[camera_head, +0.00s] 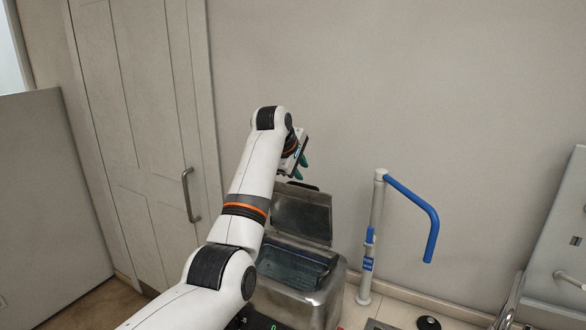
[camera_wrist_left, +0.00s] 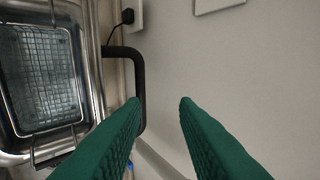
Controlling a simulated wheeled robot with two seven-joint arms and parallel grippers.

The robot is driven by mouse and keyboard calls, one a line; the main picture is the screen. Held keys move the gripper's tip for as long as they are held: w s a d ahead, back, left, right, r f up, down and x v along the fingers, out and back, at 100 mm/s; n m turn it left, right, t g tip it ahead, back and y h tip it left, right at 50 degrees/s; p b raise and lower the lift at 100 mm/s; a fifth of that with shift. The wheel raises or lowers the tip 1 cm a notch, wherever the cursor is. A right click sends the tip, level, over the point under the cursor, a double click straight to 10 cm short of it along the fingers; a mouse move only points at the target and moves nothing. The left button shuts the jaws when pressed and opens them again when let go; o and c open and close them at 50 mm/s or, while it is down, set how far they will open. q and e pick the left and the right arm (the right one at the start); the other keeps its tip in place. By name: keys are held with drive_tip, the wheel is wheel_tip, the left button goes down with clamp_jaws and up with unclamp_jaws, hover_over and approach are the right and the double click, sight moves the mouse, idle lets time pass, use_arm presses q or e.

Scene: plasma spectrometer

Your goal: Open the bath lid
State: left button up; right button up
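The bath (camera_head: 315,296) is a metal box with an open top, low in the middle of the head view. Its lid (camera_head: 302,215) stands raised at the back, tilted up, with a dark handle (camera_head: 303,186) at its upper edge. My left gripper (camera_head: 303,168) is above the lid's upper edge. In the left wrist view its green fingers (camera_wrist_left: 159,103) are apart with nothing between them. The black handle (camera_wrist_left: 140,88) is left of the gap there, partly behind the left finger. The bath's wire basket (camera_wrist_left: 42,75) also shows. My right gripper is out of view.
A white post with a blue arm (camera_head: 412,205) stands right of the bath. A cabinet door (camera_head: 130,140) is at the left, and a wall (camera_head: 400,90) is behind. A sloped white unit (camera_head: 560,235) is at the far right.

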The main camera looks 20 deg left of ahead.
use_arm(q)
drive_tip(key=b+v, duration=0.1)
drive_tip(key=v, duration=0.4)
drive_tip(key=shift+f+b, duration=0.1)
drive_tip(key=shift+b, duration=0.25)
drive_tip(key=shift+s, duration=0.1)
